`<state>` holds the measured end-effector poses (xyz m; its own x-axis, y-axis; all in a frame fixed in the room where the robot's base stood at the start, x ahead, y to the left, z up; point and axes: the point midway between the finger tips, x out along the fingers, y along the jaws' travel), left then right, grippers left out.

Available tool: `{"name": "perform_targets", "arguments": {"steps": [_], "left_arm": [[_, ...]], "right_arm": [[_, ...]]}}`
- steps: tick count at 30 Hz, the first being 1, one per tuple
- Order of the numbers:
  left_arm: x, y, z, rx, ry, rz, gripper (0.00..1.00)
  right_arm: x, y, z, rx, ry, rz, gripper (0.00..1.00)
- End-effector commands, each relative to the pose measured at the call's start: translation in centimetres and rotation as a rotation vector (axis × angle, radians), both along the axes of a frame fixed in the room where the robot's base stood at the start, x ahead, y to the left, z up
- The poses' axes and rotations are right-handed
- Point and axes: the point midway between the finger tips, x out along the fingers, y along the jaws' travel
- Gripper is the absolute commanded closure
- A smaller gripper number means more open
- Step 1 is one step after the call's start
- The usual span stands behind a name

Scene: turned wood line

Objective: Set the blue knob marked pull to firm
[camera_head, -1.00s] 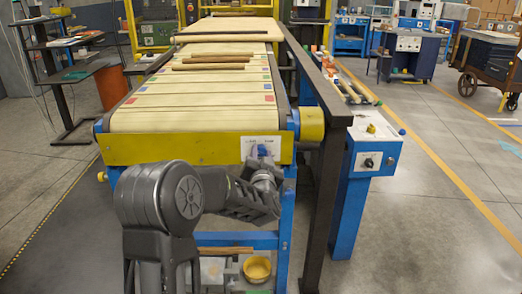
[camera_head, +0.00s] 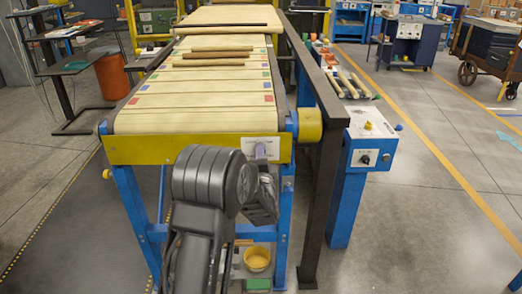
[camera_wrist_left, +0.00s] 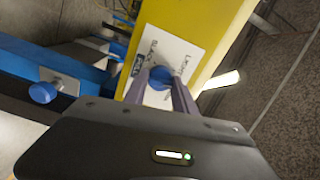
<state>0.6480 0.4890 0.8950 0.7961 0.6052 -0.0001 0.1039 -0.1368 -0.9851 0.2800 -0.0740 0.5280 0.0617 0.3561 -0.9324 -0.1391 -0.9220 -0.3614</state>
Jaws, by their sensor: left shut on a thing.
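The blue knob (camera_wrist_left: 160,80) sits on a white label plate (camera_wrist_left: 187,52) on the yellow end panel of the conveyor. My left gripper (camera_wrist_left: 160,92) is shut on the blue knob, with one finger on each side of it in the left wrist view. In the head view the plate (camera_head: 247,145) is at the panel's right end, and my left gripper (camera_head: 261,152) covers the knob there. My right gripper is not in view.
The conveyor belt (camera_head: 190,120) carries several wooden rods (camera_head: 212,62). A dark post and rail (camera_head: 316,85) stand just right of the panel. A blue control box (camera_head: 372,148) with a black knob is beyond it. A second blue knob (camera_wrist_left: 42,92) shows in the left wrist view.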

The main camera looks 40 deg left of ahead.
Motion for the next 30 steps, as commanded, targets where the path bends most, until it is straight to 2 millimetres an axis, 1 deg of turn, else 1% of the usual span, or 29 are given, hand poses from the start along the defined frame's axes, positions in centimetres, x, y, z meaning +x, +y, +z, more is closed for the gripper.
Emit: {"name": "perform_targets", "arguments": {"steps": [1,15,24,30], "left_arm": [[0.1,-0.2,0.4,0.037,0.027,-0.003,1.00],[0.1,-0.2,0.3,0.394,0.296,-0.004,1.00],[0.1,-0.1,0.1,0.606,0.456,-0.002,1.00],[0.1,-0.1,0.1,0.703,0.530,-0.003,1.00]], "right_arm": [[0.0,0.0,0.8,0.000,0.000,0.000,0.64],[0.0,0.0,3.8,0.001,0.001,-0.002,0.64],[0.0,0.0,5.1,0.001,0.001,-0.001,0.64],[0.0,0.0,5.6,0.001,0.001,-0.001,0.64]]}}
